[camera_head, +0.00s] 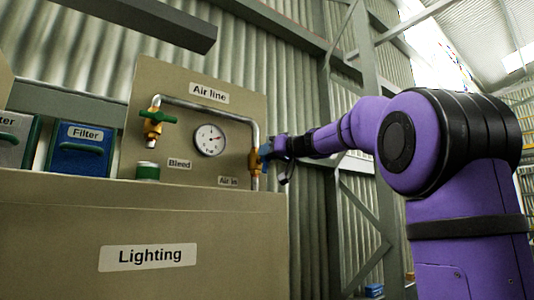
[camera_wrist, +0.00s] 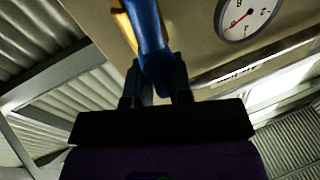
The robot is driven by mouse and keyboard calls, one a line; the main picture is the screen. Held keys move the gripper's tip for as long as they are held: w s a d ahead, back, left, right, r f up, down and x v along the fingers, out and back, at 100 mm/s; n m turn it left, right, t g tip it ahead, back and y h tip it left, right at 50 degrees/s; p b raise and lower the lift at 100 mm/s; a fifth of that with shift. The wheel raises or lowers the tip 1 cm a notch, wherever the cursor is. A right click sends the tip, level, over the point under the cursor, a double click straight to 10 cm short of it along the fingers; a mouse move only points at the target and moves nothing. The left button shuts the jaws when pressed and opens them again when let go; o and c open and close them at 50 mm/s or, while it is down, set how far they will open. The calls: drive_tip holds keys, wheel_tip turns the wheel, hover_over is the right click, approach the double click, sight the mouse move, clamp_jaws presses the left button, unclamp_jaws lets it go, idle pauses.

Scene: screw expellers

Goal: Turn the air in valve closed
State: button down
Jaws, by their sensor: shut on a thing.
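The air in valve (camera_head: 255,160) is a brass body on the pipe at the right edge of the "Air line" panel (camera_head: 175,110), above the "Air in" label. Its blue handle (camera_head: 266,151) is partly hidden by my gripper (camera_head: 277,150), which reaches in from the right. In the wrist view the blue handle (camera_wrist: 150,40) runs down from the brass part between the two fingers of my gripper (camera_wrist: 157,85). The fingers are shut on the handle. The handle's exact angle to the pipe is hard to tell.
A pressure gauge (camera_head: 210,139) sits left of the valve. A bleed valve with a green handle (camera_head: 158,116) is further left, above a green-topped container (camera_head: 147,172). A blue filter box (camera_head: 83,149) stands at left. A steel post (camera_head: 375,110) rises behind my arm.

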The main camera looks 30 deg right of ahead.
drive_tip(key=m, duration=0.3)
drive_tip(key=shift+d+f+m+t, duration=0.2)
drive_tip(key=shift+d+m+t, duration=0.1)
drive_tip(key=shift+t, duration=0.1)
drive_tip(key=shift+d+f+m+t+h, duration=0.25)
drive_tip(key=shift+m+t+h, duration=0.35)
drive_tip(key=shift+m, duration=2)
drive_tip(key=shift+d+f+m+t+h, duration=0.1)
drive_tip(key=shift+f+m+t+h, duration=0.2)
drive_tip(key=shift+m+h, duration=1.5)
drive_tip(key=shift+d+f+m+t+y, duration=0.15)
drive_tip(key=shift+f+m+t, duration=0.25)
drive_tip(key=shift+m, duration=3)
drive_tip(key=c, duration=1.1)
unclamp_jaws()
drive_tip(key=shift+d, duration=0.1)
drive_tip(key=v, duration=1)
drive_tip(key=shift+s+f, duration=0.15)
drive_tip(key=shift+s, duration=0.25)
